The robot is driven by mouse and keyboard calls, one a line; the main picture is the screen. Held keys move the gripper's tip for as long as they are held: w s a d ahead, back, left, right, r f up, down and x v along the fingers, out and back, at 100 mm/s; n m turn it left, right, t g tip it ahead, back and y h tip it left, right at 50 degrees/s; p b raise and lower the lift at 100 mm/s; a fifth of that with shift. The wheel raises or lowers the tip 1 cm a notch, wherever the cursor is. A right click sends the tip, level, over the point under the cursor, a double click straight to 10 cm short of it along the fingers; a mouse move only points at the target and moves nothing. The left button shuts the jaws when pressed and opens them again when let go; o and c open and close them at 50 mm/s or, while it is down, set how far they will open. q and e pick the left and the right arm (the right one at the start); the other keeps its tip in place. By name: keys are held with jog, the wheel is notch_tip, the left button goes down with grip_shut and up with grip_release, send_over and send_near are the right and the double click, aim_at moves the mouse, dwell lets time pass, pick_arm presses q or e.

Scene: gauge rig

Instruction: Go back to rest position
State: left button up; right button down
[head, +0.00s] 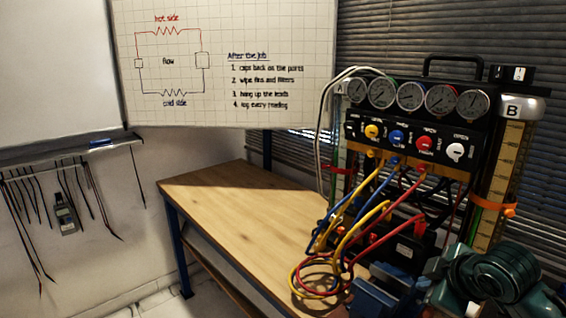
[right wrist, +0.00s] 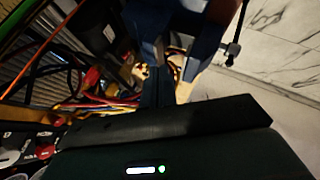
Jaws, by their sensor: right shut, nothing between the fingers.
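My right arm, dark teal, comes in at the lower right of the head view. Its blue right gripper (head: 385,292) is in front of the gauge rig, low beside the yellow and red hoses (head: 325,277). The gripper is shut and empty. In the right wrist view its dark blue fingers point toward the hoses (right wrist: 100,103). Whether the gripper touches a hose I cannot tell. The gauge rig (head: 415,135) stands on the wooden bench (head: 225,195), with a row of several gauges and coloured knobs. My left gripper is not in view.
The bench's left part is clear.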

jog(key=s+a+f+m+g, duration=0.3)
jog(key=s+a+f+m, duration=0.15)
jog(key=s+f, duration=0.65)
jog(key=s+a+f+m+g, duration=0.2)
jog(key=s+a+f+m, duration=0.4)
jog(key=s, duration=0.9)
jog(key=w+a+f+n+t+y, duration=0.2)
jog(key=w+f+t, duration=0.4)
jog(key=f, duration=0.3)
jog(key=shift+w+a+t, duration=0.2)
jog(key=shift+a+t, duration=0.2)
jog(key=shift+a, duration=0.5)
jog(key=shift+f, duration=0.1)
